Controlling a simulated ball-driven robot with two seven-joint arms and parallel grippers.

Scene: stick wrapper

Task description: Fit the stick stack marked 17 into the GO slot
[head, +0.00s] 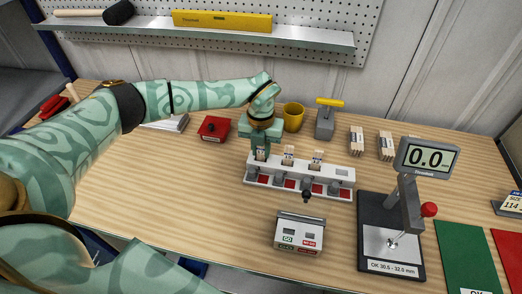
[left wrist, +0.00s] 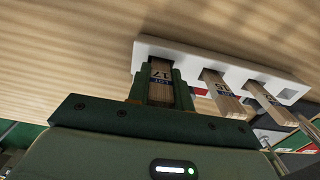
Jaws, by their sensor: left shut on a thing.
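The stick stack marked 17 (left wrist: 160,80) is a wooden bundle with a blue lot label, standing in the left end slot of the white rack (head: 251,182). My left gripper (head: 261,147) is shut on this stack from above, with a finger on each side in the left wrist view (left wrist: 160,92). Its lower end is hidden in the rack. The grey gauge block (head: 298,233) with a GO label (head: 288,238) and a red-marked label beside it stands in front of the rack. I cannot make out its slot openings clearly. My right gripper is not in view.
Two other stacks (head: 288,156) (head: 316,158) stand in the rack. A gauge stand (head: 376,225) reading 0.0 is at right. A yellow cup (head: 293,117), red box (head: 214,128) and more stacks (head: 356,140) are behind. The table's left front is clear.

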